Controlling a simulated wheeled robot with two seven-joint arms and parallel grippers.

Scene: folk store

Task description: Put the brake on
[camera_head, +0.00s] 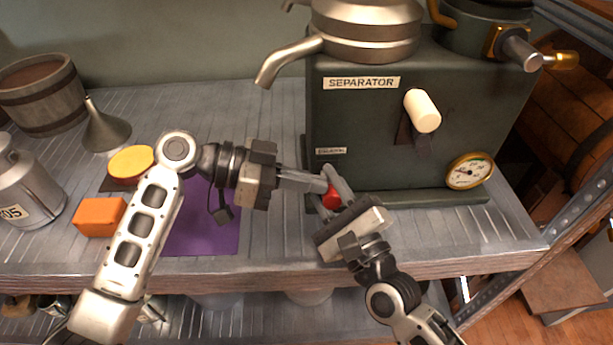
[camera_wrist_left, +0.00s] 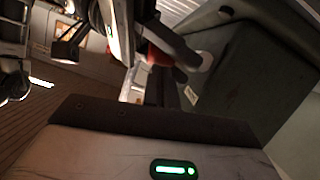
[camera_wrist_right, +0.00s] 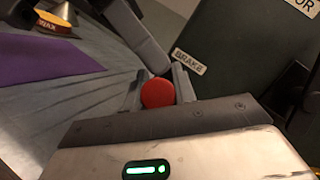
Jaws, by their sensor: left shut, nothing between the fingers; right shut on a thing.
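The dark green separator (camera_head: 365,125) stands at the back of the bench. A BRAKE label (camera_wrist_right: 188,62) is on its front, readable in the right wrist view. A red knob (camera_head: 331,197) is low at the machine's left front; it also shows in the right wrist view (camera_wrist_right: 157,93). My right gripper (camera_head: 336,184) is shut on the red knob, one finger on each side. My left gripper (camera_head: 322,184) is shut and empty, its fingertips close beside the knob; I cannot tell whether they touch it. The lever behind the knob is mostly hidden by the fingers.
A white crank handle (camera_head: 423,111) and a round gauge (camera_head: 469,171) are on the machine's front. A spout (camera_head: 285,62) sticks out above left. A purple cloth (camera_head: 208,232), orange block (camera_head: 100,216), yellow-topped tin (camera_head: 131,162), funnel (camera_head: 105,130) and milk can (camera_head: 25,185) lie left.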

